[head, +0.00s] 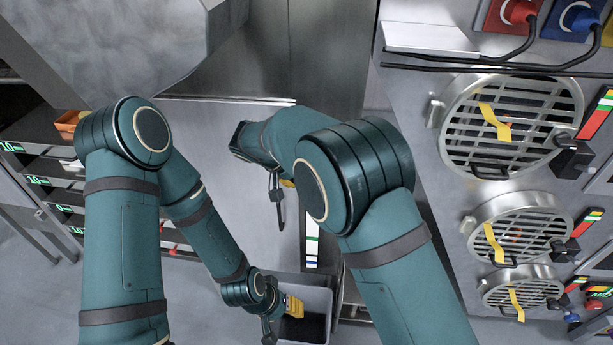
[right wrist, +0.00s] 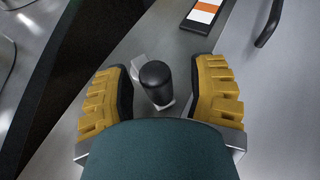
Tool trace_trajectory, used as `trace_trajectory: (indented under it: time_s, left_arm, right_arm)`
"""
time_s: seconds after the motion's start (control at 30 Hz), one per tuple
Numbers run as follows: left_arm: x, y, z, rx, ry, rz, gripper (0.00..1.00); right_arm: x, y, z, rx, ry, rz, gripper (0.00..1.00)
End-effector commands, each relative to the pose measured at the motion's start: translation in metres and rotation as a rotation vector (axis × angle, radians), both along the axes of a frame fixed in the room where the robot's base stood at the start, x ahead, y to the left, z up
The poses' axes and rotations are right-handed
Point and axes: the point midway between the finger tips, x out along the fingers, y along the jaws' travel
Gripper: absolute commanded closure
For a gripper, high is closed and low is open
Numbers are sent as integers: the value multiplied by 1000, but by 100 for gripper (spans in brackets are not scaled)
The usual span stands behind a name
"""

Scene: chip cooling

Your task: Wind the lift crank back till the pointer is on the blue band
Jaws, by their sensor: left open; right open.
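The crank's black knob (right wrist: 155,78) stands between the two yellow pads of my right gripper (right wrist: 160,92) in the right wrist view. The gripper is open, with a gap on each side of the knob. A pale metal piece shows beneath the knob. In the head view my right arm hides most of this gripper. The scale strip (head: 312,240) shows white, green and blue parts in the head view; its orange and white end (right wrist: 203,12) shows in the right wrist view. I cannot make out the pointer. My left gripper (head: 288,306) is open and empty, low in the head view.
A grey bin (head: 318,298) is beside my left gripper. Round barred vents (head: 512,125) with yellow strips line the wall at right. Shelves with green labels (head: 38,181) and an orange box (head: 68,122) are at left. A dark handle (right wrist: 268,25) is at the wrist view's upper right.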

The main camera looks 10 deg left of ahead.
Motion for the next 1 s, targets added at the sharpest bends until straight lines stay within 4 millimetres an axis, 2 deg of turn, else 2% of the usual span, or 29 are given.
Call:
trace_trajectory:
  time_s: [0.3, 0.5, 0.7, 1.0]
  left_arm:
    - [0, 0, 0, 0, 0, 0, 53]
    - [0, 0, 0, 0, 0, 0, 53]
    - [0, 0, 0, 0, 0, 0, 53]
    - [0, 0, 0, 0, 0, 0, 53]
  right_arm:
    - [-25, 34, 50, 5, -3, 4, 43]
    - [-36, 49, 73, 6, -3, 5, 43]
    - [-40, 54, 82, 5, -1, 3, 43]
    - [-40, 54, 81, 4, 0, 3, 43]
